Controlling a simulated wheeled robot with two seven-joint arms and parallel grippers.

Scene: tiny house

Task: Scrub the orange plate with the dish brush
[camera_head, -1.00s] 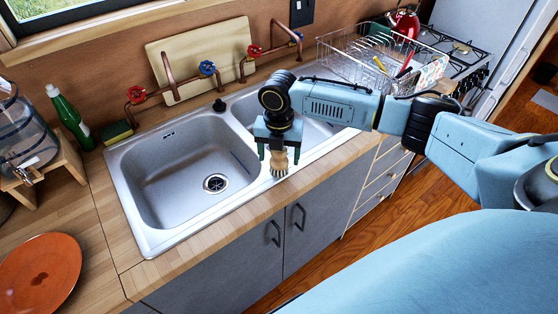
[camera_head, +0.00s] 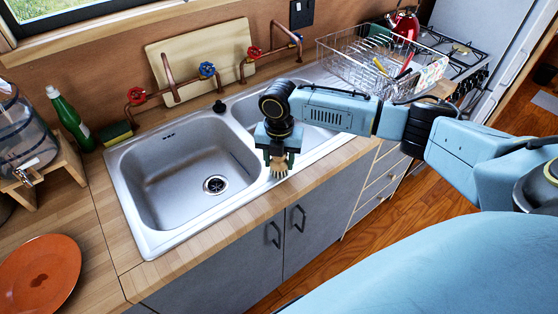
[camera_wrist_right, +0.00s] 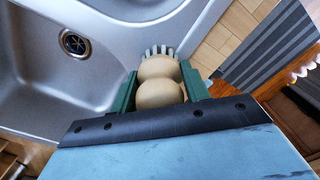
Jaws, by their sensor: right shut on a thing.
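The orange plate (camera_head: 40,272) lies on the wooden counter at the lower left of the head view, with a dark reddish mark on its surface. My right gripper (camera_head: 279,160) is over the front edge of the double sink, well to the right of the plate. It is shut on the dish brush (camera_head: 278,170), whose pale wooden body (camera_wrist_right: 158,88) shows between the green fingers in the right wrist view. The bristles point away from the gripper, downward in the head view. I cannot tell whether they touch the sink rim. My left gripper is not in view.
The steel sink (camera_head: 165,190) lies between the plate and my right gripper. A green bottle (camera_head: 68,118), a sponge (camera_head: 117,133) and a glass dispenser (camera_head: 22,135) on a wooden stand are at the left. A dish rack (camera_head: 375,60) stands at the back right.

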